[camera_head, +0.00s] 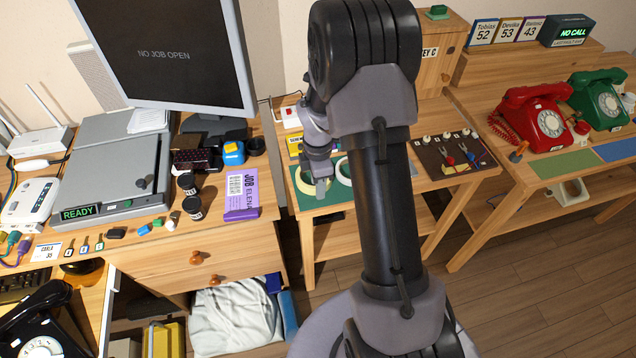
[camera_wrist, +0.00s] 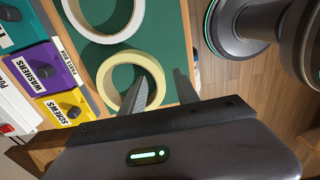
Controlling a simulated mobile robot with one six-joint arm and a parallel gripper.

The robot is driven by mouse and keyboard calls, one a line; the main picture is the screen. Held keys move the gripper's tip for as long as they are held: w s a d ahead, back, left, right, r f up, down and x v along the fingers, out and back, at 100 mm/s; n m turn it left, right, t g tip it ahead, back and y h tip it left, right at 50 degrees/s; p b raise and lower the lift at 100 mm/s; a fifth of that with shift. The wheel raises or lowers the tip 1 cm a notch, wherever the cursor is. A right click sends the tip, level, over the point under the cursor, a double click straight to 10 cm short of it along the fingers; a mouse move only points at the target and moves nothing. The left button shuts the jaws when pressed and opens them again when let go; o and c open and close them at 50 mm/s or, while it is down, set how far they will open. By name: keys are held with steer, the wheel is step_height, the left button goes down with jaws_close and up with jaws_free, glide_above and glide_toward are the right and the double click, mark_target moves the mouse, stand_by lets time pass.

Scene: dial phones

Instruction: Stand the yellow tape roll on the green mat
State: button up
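The yellow tape roll (camera_wrist: 128,56) is a pale ring lying flat on a dark green mat (camera_wrist: 176,30). In the head view the roll (camera_head: 304,182) shows at the left of the mat (camera_head: 305,203), partly hidden by my gripper (camera_head: 320,187). In the wrist view my gripper (camera_wrist: 161,78) is open. One finger appears over the roll's hole and the other outside it, with the roll's right rim between them. I cannot tell how high the fingertips are or whether they touch the roll.
A white roll (camera_wrist: 105,37) lies right beside the yellow one. Yellow, purple and teal labelled bins (camera_wrist: 62,75) line the mat's left. A second green mat (camera_head: 562,165) lies before the red phone (camera_head: 535,115). A board with knobs and plugs (camera_head: 455,155) stands right of the rolls.

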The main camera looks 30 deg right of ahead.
steer(key=s+a+r+m+t+p, duration=0.1)
steer(key=a+r+m+p, duration=0.15)
steer(key=r, duration=0.85)
steer(key=s+a+r+m+p, duration=0.1)
steer(key=a+r+m+p, duration=0.15)
steer(key=r, duration=0.75)
steer(key=s+a+r+m+t+y, duration=0.1)
steer(key=s+a+r+m+t, duration=0.1)
steer(key=s+a+r+m, duration=0.4)
steer(key=s+a+r+m+t+y, duration=0.1)
steer(key=s+a+r+m+t, duration=0.1)
steer(key=s+a+r+m, duration=0.5)
steer(key=s+m+p, duration=0.1)
steer(key=s, duration=0.4)
steer(key=shift+s+t, duration=0.15)
steer(key=shift+t, duration=0.25)
